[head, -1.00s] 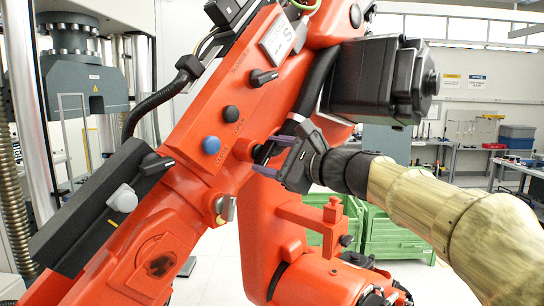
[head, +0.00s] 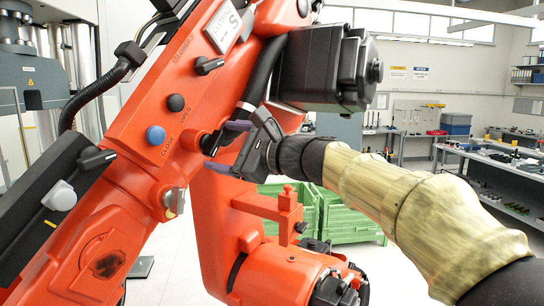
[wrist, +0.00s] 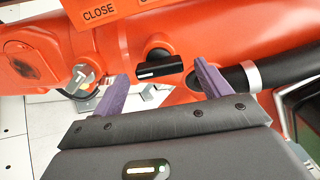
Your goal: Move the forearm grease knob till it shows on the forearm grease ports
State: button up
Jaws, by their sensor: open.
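In the wrist view, my gripper (wrist: 162,75) has one finger to each side of the knob, with gaps visible. Contact cannot be told.
The orange arm (head: 140,115) also carries a blue CLOSE button (head: 155,135), a black OPEN button (head: 176,102), a black lever knob (head: 208,65) and a metal knob (head: 173,200). A black motor (head: 325,70) stands just above my gripper. Green crates (head: 350,215) are behind.

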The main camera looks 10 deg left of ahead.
jog(key=b+v, duration=0.5)
jog(key=v, duration=1.1)
jog(key=shift+b, duration=0.35)
jog(key=shift+s+a+f, duration=0.1)
jog(key=w+d+f+h, duration=0.1)
jog(key=d+f+h, duration=0.15)
jog(key=f, duration=0.65)
jog(key=w+d+f+n+g+h, duration=0.1)
jog(key=f+h, duration=0.2)
jog(key=f, duration=0.6)
jog(key=w+d+f+h, duration=0.1)
jog(key=d+f+h, duration=0.15)
jog(key=f, duration=0.65)
jog(key=s+d+f+n+g+h, duration=0.1)
jog(key=s+d+f+n+h, duration=0.1)
jog(key=f, duration=0.6)
jog(key=s+d+f+n+g+h, duration=0.1)
jog(key=s+d+f+n+h, duration=0.2)
jog(key=s+d+f+n, duration=0.2)
jog(key=s+d+f+n+g+h, duration=0.2)
jog(key=s+f+n, duration=0.3)
jog(key=s+f, duration=0.3)
notch_tip(320, 180, down, 4)
jog(key=shift+d+r+n+h, duration=0.1)
jog(key=shift+d+n+h, duration=0.3)
jog(key=shift+d+h, duration=0.3)
jog(key=shift+d, duration=0.1)
